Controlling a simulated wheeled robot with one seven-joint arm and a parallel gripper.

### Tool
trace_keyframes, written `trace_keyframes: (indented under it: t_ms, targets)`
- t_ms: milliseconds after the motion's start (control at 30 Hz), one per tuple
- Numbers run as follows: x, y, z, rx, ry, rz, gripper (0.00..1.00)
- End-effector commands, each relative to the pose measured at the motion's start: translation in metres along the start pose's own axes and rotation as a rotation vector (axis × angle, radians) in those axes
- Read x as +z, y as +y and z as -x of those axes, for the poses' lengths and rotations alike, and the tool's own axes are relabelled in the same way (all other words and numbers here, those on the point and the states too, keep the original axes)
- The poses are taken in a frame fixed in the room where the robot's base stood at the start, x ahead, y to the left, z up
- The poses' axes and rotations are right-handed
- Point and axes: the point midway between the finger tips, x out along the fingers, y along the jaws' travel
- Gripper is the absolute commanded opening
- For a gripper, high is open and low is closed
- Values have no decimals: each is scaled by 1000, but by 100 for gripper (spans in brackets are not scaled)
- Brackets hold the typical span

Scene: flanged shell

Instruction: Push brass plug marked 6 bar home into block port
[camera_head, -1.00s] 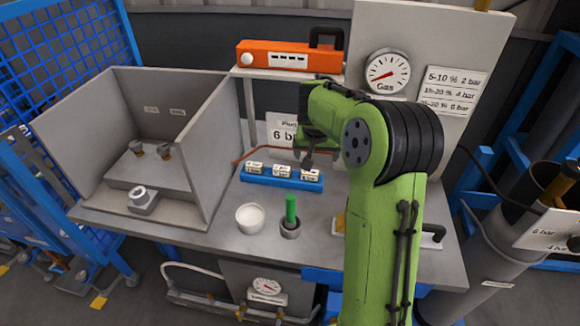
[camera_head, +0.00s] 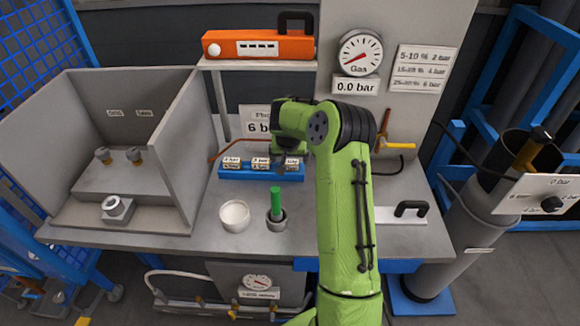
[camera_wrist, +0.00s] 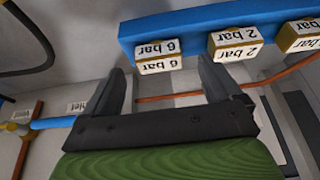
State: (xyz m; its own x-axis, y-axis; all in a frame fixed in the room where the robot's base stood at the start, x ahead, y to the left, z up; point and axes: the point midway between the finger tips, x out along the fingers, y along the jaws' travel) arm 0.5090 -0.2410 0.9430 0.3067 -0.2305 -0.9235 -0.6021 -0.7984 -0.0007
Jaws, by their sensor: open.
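A blue rack (camera_head: 262,174) on the bench holds a row of labelled plugs. In the wrist view, the brass plug marked 6 bar (camera_wrist: 159,65) sits at the left end of the rack (camera_wrist: 205,20), its label upside down. My gripper (camera_head: 281,168) is at the rack's right end in the head view. In the wrist view my gripper (camera_wrist: 162,72) is open, with the 6 bar plug showing between and beyond its fingertips; I cannot tell whether they touch it. A grey block with a round port (camera_head: 117,207) stands in the open enclosure at left, apart from the gripper.
The enclosure's grey side wall (camera_head: 188,150) stands between block and rack. A white cup (camera_head: 234,216) and a dark cup (camera_head: 276,220) holding a green stick (camera_head: 276,203) stand in front of the rack. An orange box (camera_head: 258,46) sits on a shelf above.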

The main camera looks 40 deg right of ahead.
Motion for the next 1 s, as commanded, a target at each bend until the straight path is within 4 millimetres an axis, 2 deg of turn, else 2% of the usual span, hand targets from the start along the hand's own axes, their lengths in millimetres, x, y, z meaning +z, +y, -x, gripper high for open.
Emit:
trace_keyframes:
  t_ms: [33,133,400,800,1000]
  targets:
    - [1,2,-13,0,-3,-3,92]
    - [1,1,-27,-1,-1,-1,92]
    - [0,1,-31,0,1,0,90]
    - [0,1,-31,0,-1,0,29]
    - [1,1,-31,1,-1,0,28]
